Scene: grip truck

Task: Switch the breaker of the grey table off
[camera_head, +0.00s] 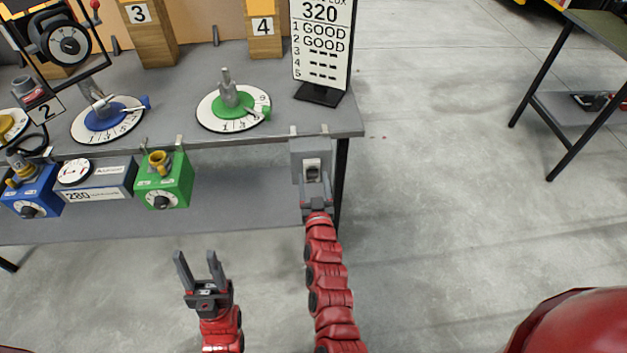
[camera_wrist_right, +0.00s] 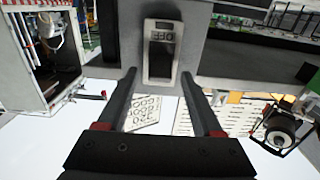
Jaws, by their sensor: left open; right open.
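The grey table (camera_head: 190,62) stands across the left and centre of the head view. Its breaker (camera_head: 311,170) is a grey box with a light-framed switch on the table's front right corner. In the right wrist view the switch (camera_wrist_right: 160,60) has a dark middle and an upside-down OFF label above it. I cannot tell its position. My right gripper (camera_head: 315,186) is open in front of the breaker, one finger on each side of the switch's lower part, with nothing held. Contact is unclear. My left gripper (camera_head: 197,258) is open and empty, in front of the table, left of the right arm.
Green (camera_head: 175,182) and blue (camera_head: 33,195) dial boxes hang along the table's front edge, left of the breaker. A score sign (camera_head: 322,45) stands on the table behind the breaker. The floor to the right is clear up to another table (camera_head: 600,30).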

